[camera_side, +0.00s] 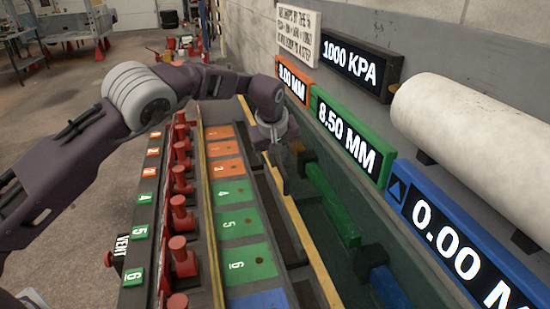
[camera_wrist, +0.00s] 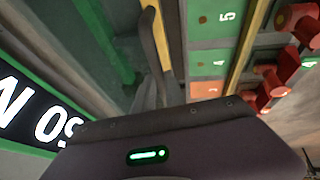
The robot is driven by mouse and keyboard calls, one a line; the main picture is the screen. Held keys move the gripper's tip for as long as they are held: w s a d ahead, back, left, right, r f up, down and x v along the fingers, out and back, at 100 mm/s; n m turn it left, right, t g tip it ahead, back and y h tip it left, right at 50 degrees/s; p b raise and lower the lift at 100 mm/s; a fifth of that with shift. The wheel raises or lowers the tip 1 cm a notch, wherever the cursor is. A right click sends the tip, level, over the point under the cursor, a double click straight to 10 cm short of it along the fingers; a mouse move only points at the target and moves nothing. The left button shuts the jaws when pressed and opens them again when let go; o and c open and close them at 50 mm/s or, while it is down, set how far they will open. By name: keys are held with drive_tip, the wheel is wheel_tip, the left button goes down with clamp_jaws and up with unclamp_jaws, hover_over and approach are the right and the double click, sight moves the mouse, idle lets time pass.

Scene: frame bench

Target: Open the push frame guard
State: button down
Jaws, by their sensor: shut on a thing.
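The push frame guard appears as a clear, greenish panel (camera_side: 345,262) over the right-hand channel, with a long yellow bar (camera_side: 312,252) along its near edge. My gripper (camera_side: 281,178) reaches down from above onto this yellow bar, about midway along the bench. The other finger and the exact contact are hidden. A green rod (camera_side: 330,205) and a blue rod (camera_side: 388,288) show through the panel.
Red knobs (camera_side: 182,250) stand in a row at left, beside numbered orange and green plates (camera_side: 240,223). A wall with displays (camera_side: 348,135) and a thick white cylinder (camera_side: 470,135) bounds the right side. Open floor (camera_side: 75,110) lies left of the bench.

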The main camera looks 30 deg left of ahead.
drive_tip(key=c, duration=1.4)
unclamp_jaws()
drive_tip(key=v, duration=0.7)
drive_tip(key=shift+s, duration=0.1)
